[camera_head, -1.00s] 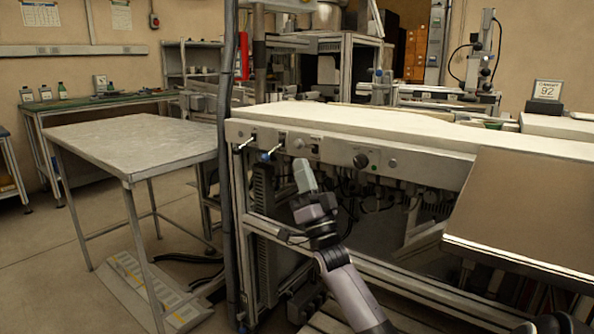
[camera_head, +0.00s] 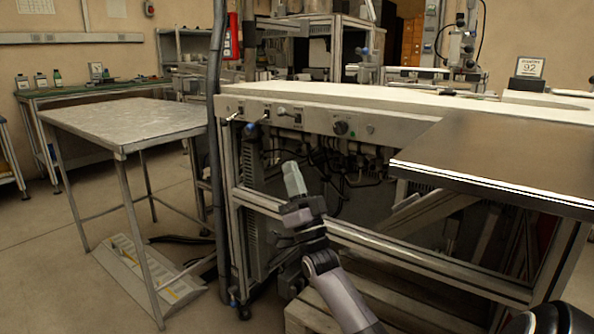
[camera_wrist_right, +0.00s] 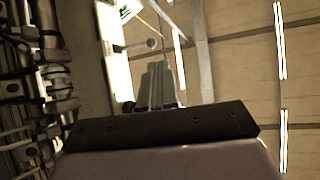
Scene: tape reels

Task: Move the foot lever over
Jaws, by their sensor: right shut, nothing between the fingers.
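No part that I can single out as the foot lever shows. Small levers stick out of the bench's front panel (camera_head: 318,121): one with a pale tip (camera_head: 233,116) at the left end and one with a blue tip (camera_head: 251,128) beside it. My right gripper (camera_head: 292,172) is shut and empty, pointing up in front of the bench, below the panel and right of these levers in the picture. In the right wrist view its fingers (camera_wrist_right: 158,85) show beyond the dark wrist plate, with a pale panel strip just left of them. My left gripper is out of view.
A brown flat board (camera_head: 500,160) juts out at the right. A bare metal table (camera_head: 125,122) stands left of the bench, with a dark vertical post (camera_head: 218,150) between. Cables hang under the panel. A wooden pallet (camera_head: 305,312) lies below.

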